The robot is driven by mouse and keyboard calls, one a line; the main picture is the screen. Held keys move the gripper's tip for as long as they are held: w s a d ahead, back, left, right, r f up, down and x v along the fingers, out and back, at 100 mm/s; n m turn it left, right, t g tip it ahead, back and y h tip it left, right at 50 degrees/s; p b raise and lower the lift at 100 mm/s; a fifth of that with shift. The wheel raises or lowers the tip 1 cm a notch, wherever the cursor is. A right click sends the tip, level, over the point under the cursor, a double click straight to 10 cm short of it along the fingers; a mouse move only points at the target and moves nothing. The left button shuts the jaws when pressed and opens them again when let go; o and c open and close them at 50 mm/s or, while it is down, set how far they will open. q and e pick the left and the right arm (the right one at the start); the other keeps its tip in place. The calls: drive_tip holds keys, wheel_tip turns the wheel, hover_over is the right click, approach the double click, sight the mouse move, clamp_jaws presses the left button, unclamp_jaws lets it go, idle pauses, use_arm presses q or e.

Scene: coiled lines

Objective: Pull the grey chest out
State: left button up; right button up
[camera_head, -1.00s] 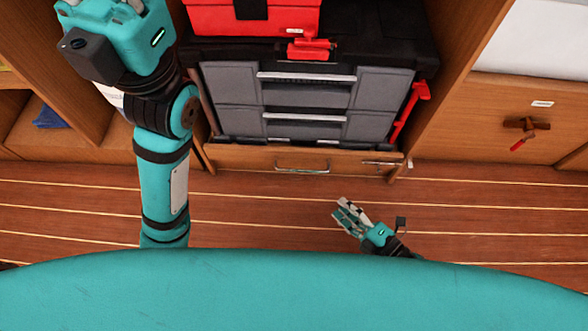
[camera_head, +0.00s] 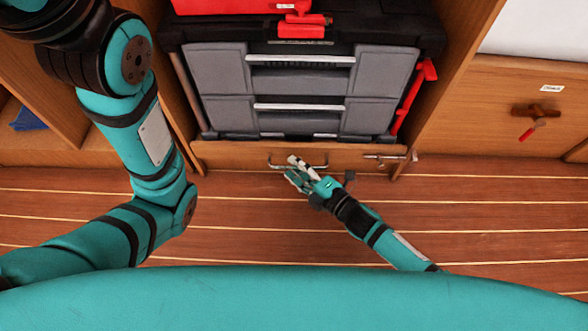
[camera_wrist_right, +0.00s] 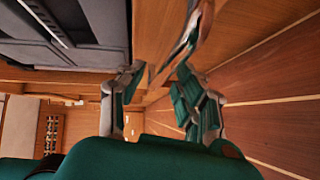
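The grey chest (camera_head: 300,84), with grey drawer fronts, pale handle strips and a black top, stands in a wooden bay. A low wooden board (camera_head: 235,156) with a metal bar handle (camera_head: 278,166) runs across the front below it. My right gripper (camera_head: 293,168) is at that handle in the head view. In the right wrist view its fingers (camera_wrist_right: 157,98) are apart, with the curved metal handle (camera_wrist_right: 186,42) just ahead; I cannot tell whether they touch. My left arm crosses the left of the head view; its gripper is out of frame.
A red box (camera_head: 240,6) sits on the chest. A metal bolt (camera_head: 388,157) is at the board's right end. Wooden bay walls flank the chest closely. The planked floor (camera_head: 480,225) in front is clear. A wooden turn-handle (camera_head: 535,113) is on the right cabinet.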

drive_tip(key=shift+w+a, duration=0.35)
drive_tip(key=shift+a, duration=0.05)
clamp_jaws()
